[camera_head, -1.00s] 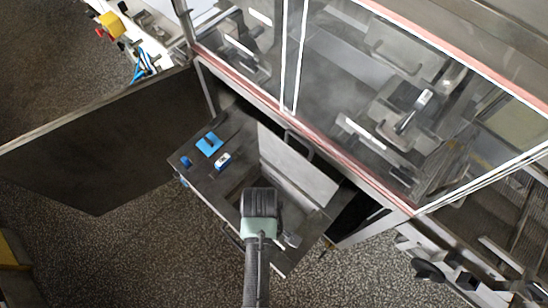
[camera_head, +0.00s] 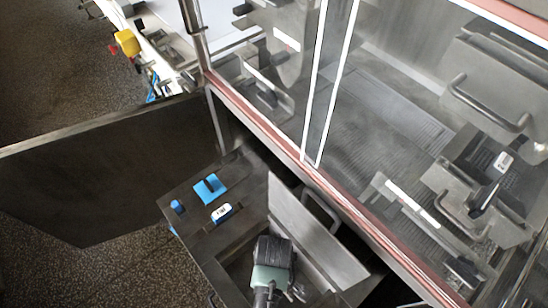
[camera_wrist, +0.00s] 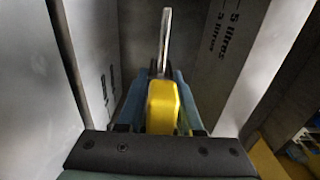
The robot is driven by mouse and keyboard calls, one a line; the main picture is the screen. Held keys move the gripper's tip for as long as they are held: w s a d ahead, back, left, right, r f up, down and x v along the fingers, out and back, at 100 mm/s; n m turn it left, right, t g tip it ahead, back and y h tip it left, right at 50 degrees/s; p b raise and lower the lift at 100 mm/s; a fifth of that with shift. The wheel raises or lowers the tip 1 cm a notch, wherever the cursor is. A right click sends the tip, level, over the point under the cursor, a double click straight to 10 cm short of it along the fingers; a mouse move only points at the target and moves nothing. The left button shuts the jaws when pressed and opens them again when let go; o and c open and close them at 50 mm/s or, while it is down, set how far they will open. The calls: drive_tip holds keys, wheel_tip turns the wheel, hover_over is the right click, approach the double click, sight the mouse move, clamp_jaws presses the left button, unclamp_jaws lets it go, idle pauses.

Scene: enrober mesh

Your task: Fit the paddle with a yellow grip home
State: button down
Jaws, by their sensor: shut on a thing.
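The paddle's yellow grip (camera_wrist: 162,106) is between the blue fingers of my gripper (camera_wrist: 161,78) in the wrist view. A thin bright metal shaft runs from the grip away from the camera. Grey walls marked "5 litres" stand on both sides of it. In the head view my gripper (camera_head: 272,262) is over the open compartment of a dark drawer-like unit (camera_head: 200,245). My gripper hides the paddle there. I cannot tell whether the paddle touches a wall or the bottom.
A blue block (camera_head: 210,188), a small blue knob (camera_head: 177,206) and a white-labelled blue item (camera_head: 222,213) sit on the unit's top. A light upright panel (camera_head: 310,235) with a handle stands right of the compartment. A dark open door (camera_head: 105,165) is at left, a glazed machine behind.

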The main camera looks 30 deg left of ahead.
drive_tip(key=shift+r+p, duration=0.15)
drive_tip(key=shift+p, duration=0.25)
drive_tip(key=shift+w+f+b, duration=0.1)
drive_tip(key=shift+f+b, duration=3.2)
drive_tip(key=shift+f, duration=1.75)
drive_tip(key=shift+f+b, duration=0.35)
drive_tip(key=shift+f, duration=0.2)
drive_tip(key=shift+c, duration=2.4)
unclamp_jaws()
wheel_tip(320, 180, up, 13)
drive_tip(key=shift+p, duration=1.25)
drive_tip(key=shift+r, duration=0.1)
